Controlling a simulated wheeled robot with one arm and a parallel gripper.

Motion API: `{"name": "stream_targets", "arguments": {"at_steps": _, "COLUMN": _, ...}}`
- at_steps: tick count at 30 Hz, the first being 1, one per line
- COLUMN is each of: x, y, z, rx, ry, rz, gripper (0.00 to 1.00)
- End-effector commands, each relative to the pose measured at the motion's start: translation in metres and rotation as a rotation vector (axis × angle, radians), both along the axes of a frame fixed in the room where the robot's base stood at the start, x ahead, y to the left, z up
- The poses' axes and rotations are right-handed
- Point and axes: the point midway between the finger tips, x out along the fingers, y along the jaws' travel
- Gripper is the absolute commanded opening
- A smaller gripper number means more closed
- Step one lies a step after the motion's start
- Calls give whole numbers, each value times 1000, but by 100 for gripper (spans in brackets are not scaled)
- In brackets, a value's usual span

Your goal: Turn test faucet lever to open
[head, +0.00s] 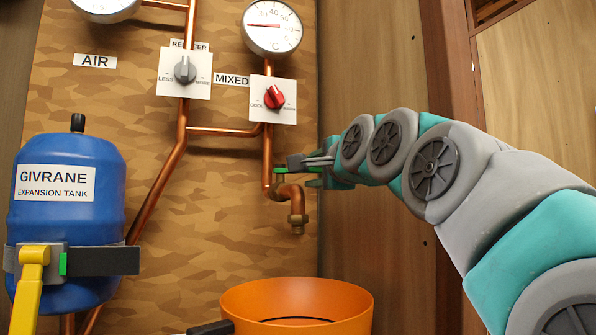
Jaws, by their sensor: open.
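The test faucet (297,212) is a brass and copper spout at the lower end of the MIXED pipe, its mouth pointing down. My gripper (290,172) reaches in from the right, just above the spout and close to the pipe. It is open, with its dark fingers pointing left. A small green piece (281,170) shows at the finger ends, in front of the pipe. I cannot tell whether it belongs to the lever or to a finger. I cannot make out the lever clearly, nor whether a finger touches it.
An orange bucket (240,303) stands below the spout. A blue expansion tank (100,205) with a yellow handle (33,268) is at the left. Above the faucet are a red mixer knob (274,97) and a round gauge (272,27). A wooden wall (370,240) stands at the right.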

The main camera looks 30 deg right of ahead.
Motion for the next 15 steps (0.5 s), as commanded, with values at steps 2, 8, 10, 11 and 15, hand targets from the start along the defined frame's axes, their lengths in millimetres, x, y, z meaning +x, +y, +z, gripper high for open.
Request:
{"name": "stream_targets", "arguments": {"at_steps": 2, "x": 0, "y": 0, "z": 0, "rx": 0, "ry": 0, "rz": 0, "gripper": 45}}
{"name": "stream_targets", "arguments": {"at_steps": 8, "x": 0, "y": 0, "z": 0, "rx": 0, "ry": -1, "rz": 0, "gripper": 27}}
{"name": "stream_targets", "arguments": {"at_steps": 10, "x": 0, "y": 0, "z": 0, "rx": 0, "ry": -1, "rz": 0, "gripper": 19}}
{"name": "stream_targets", "arguments": {"at_steps": 11, "x": 0, "y": 0, "z": 0, "rx": 0, "ry": -1, "rz": 0, "gripper": 16}}
{"name": "stream_targets", "arguments": {"at_steps": 15, "x": 0, "y": 0, "z": 0, "rx": 0, "ry": -1, "rz": 0, "gripper": 0}}
